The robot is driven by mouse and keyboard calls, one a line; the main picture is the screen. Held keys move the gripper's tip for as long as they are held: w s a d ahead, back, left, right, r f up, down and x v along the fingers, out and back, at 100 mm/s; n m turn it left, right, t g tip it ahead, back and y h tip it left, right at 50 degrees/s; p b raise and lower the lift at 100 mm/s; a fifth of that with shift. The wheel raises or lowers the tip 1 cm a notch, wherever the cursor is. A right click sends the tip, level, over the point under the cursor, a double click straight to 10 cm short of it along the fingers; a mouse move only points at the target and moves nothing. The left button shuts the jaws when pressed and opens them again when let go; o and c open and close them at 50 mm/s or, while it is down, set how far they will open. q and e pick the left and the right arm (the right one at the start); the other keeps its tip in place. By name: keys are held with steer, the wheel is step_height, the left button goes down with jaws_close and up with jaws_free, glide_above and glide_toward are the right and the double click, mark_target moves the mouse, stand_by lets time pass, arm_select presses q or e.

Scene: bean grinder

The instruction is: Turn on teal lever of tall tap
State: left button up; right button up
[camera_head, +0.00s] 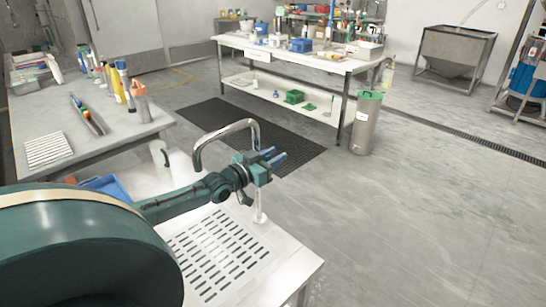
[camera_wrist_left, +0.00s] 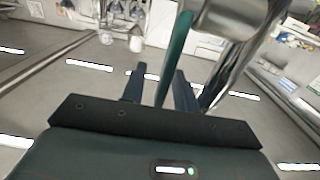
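The tall tap (camera_head: 226,129) is a chrome arch rising from the white sink counter; its lower post shows below my gripper. My left gripper (camera_head: 276,157) is beside the tap's upright, fingers pointing right and away. In the left wrist view the gripper (camera_wrist_left: 160,82) is open, its two dark fingers apart. The teal lever (camera_wrist_left: 176,50) is a thin rod running down from the chrome body (camera_wrist_left: 240,45) into the space between the fingers, nearer the right one. Whether it touches that finger I cannot tell. The lever is hidden in the head view. My right gripper is out of view.
The slotted drain counter (camera_head: 290,262) lies below my arm. A side table (camera_head: 100,135) with bottles stands at the left. A workbench (camera_head: 300,60) and a metal canister (camera_head: 364,125) stand farther back.

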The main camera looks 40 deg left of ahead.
arm_select(q)
jaws_close()
stand_by(0.4)
